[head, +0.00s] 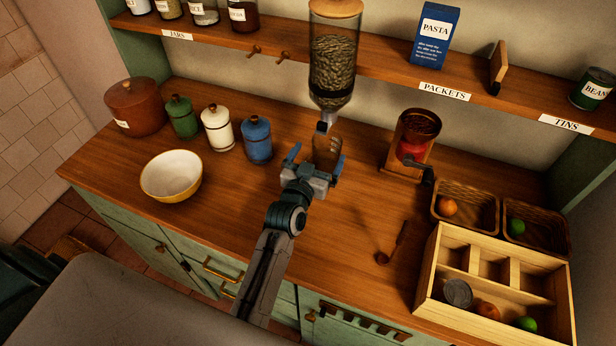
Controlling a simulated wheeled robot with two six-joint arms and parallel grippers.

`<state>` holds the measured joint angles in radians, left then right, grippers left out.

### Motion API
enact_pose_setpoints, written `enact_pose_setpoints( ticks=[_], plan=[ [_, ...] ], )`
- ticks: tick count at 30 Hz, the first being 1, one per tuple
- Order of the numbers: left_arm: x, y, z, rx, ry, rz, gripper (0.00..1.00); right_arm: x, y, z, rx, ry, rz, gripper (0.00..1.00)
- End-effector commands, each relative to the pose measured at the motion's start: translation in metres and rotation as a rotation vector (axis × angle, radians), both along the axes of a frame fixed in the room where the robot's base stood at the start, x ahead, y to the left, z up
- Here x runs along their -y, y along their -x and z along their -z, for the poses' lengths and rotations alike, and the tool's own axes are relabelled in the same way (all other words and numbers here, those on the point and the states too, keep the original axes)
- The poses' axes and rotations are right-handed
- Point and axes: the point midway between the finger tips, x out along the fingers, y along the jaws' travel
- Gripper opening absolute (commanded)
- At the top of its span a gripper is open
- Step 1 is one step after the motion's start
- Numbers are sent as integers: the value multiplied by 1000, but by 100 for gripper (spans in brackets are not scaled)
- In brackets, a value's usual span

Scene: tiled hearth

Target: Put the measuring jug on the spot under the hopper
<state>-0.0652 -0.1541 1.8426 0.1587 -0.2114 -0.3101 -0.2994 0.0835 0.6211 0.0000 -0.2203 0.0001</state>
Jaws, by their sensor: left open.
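The hopper (333,68) is a clear vessel of greenish-brown pieces with a wooden lid, mounted at the shelf with its spout pointing down. The measuring jug (327,148) looks brown and see-through and stands on the counter, under or very close to the hopper's spout. My left gripper (315,166) is open, with its two fingers on either side of the jug; whether they touch it I cannot tell. The spot under the hopper is hidden by the jug and gripper. My right gripper is not in view.
A coffee grinder (408,150) stands right of the jug. Several canisters, including a blue one (257,140), and a cream bowl (171,177) stand left. A scoop (394,245), a divided wooden box (437,268) and baskets (467,222) lie right. The front middle counter is mostly clear.

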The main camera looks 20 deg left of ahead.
Motion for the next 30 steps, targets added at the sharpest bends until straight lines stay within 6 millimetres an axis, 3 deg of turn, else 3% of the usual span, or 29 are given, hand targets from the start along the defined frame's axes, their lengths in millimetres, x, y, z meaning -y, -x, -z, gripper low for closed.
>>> enact_pose_setpoints(
  ticks=[6, 12, 30],
  plan=[
    [-1, 48, 4, -1, 2, 0, 97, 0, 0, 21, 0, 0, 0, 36],
    [-1, 70, 2, -1, 1, 0, 97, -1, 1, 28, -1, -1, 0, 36],
    [-2, 74, 0, 0, 0, 1, 97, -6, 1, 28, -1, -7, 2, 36]
  ],
)
